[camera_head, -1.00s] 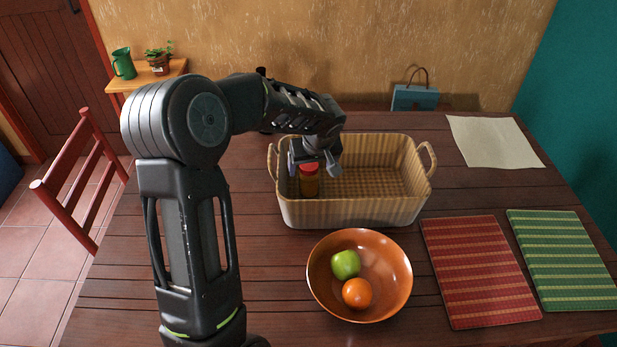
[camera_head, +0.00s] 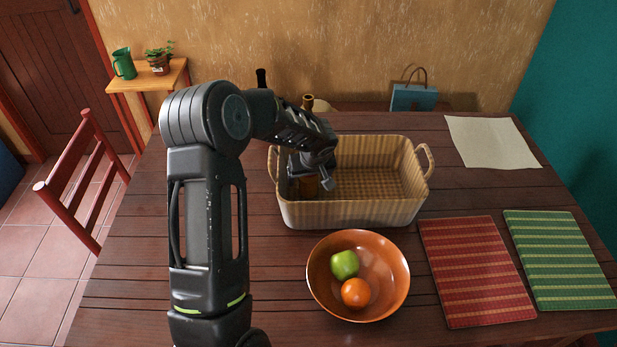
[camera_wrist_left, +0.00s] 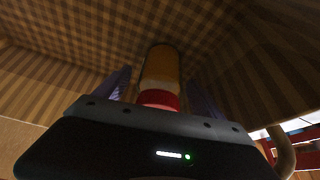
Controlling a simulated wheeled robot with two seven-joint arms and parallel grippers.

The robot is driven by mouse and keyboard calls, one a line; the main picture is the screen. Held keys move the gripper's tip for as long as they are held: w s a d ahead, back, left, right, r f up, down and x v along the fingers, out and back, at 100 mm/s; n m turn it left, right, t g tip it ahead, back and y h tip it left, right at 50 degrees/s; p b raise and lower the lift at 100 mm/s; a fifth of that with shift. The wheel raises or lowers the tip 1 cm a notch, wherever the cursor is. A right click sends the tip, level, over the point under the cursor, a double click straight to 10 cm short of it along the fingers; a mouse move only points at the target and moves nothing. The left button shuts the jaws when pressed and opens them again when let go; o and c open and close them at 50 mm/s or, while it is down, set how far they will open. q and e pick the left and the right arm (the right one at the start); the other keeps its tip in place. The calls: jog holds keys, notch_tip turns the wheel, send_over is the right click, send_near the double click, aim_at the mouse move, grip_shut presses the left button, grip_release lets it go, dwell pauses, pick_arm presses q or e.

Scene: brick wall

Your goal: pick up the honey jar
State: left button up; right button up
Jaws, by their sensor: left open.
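The honey jar (camera_head: 308,187) is amber and stands in the left end of the wicker basket (camera_head: 365,212). Its lid is hidden by my gripper in the head view. In the left wrist view the amber jar (camera_wrist_left: 160,68) shows with its red lid (camera_wrist_left: 158,99) nearest the camera. My left gripper (camera_head: 311,181) reaches down into the basket over the jar. Its two fingers (camera_wrist_left: 162,92) stand apart, one on each side of the jar, with gaps showing. My right gripper is in neither view.
A copper bowl (camera_head: 388,295) with a green apple (camera_head: 344,264) and an orange (camera_head: 356,292) stands in front of the basket. Red (camera_head: 475,270) and green (camera_head: 560,260) mats lie to the right. Bottles (camera_head: 307,102) stand behind my arm. The basket's right half is empty.

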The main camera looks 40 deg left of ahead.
pick_arm(q)
jog(key=shift+c, duration=0.2)
dwell(0.4)
grip_shut()
dwell(0.7)
jog(key=shift+r, duration=0.1)
